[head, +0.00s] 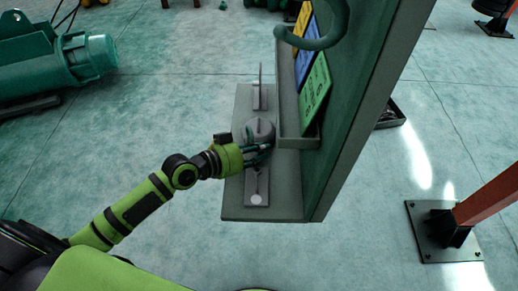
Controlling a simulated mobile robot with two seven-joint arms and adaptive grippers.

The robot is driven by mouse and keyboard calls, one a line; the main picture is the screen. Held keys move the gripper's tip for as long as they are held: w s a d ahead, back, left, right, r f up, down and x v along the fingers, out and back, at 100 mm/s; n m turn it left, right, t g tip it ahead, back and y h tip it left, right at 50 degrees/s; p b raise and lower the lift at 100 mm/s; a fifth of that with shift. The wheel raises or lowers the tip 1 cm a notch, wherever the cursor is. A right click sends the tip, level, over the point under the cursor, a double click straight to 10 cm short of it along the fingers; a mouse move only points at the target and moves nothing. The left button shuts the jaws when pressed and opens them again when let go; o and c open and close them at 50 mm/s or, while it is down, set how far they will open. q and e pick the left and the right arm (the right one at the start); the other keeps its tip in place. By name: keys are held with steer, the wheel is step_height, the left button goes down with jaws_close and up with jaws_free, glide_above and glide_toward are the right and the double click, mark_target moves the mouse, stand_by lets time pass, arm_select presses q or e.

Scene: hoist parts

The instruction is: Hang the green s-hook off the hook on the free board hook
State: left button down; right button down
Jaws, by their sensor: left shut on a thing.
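A thick teal-green curved hook (340,22) shows at the top edge, in front of the dark green board (362,90). Its upper part is cut off, so I cannot tell whether it is the s-hook or a board hook. My left gripper (264,150) is low, beside a grey round part (262,130) on the grey base shelf (238,205). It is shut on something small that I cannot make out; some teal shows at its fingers. No free board hook can be made out clearly. My right gripper is not in view.
A grey tray (289,128) on the board holds blue, yellow and green cards (316,92). An upright metal plate (261,90) and a flat metal plate (257,190) are on the shelf. A teal motor (70,60) lies left; a red post (488,198) stands right.

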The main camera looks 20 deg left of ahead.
arm_select(q)
steer(key=shift+f, duration=0.15)
steer(key=c, duration=1.3)
jaws_free()
steer(key=shift+c, duration=0.2)
